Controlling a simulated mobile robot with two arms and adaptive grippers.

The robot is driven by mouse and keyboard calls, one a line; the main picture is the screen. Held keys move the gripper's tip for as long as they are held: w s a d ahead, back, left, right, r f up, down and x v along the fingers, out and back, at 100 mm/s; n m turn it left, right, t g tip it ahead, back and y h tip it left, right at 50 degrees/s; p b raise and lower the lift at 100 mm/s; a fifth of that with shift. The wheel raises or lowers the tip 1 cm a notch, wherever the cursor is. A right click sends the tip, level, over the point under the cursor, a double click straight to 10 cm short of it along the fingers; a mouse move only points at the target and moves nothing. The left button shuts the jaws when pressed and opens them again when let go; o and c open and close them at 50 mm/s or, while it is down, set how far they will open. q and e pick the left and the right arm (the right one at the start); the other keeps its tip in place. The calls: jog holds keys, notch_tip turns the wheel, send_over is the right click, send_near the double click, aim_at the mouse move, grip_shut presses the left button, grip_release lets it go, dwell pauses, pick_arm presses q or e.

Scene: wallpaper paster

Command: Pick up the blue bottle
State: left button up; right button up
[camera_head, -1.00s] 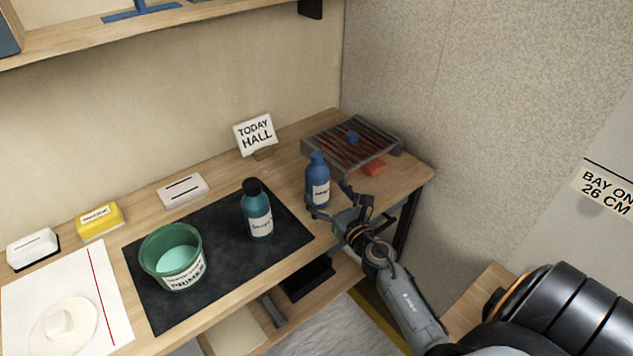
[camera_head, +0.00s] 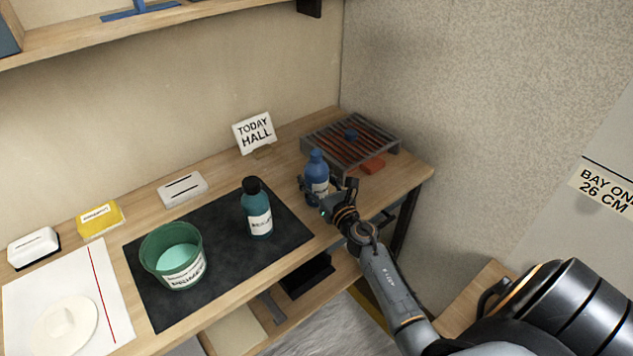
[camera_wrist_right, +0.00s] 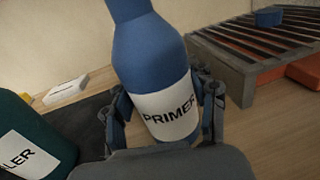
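The blue bottle (camera_head: 317,165) stands upright on the wooden table, right of the dark mat. Its white label reads PRIMER in the right wrist view (camera_wrist_right: 160,75). My right gripper (camera_head: 326,191) has its fingers around the bottle at label height. In the right wrist view, one finger is on each side of the bottle, very close to its sides. I cannot tell whether both fingers press on it. The bottle's base is hidden by the gripper. My left gripper is not in view.
A teal bottle (camera_head: 257,212) and a green tub (camera_head: 160,262) stand on the dark mat (camera_head: 220,268). A metal rack (camera_head: 375,150) with an orange block (camera_head: 372,166) stands behind and right of the blue bottle. A TODAY HALL sign (camera_head: 254,133) stands behind. The wall is close on the right.

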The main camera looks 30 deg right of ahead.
jog(key=c, duration=0.3)
jog(key=shift+r, duration=0.1)
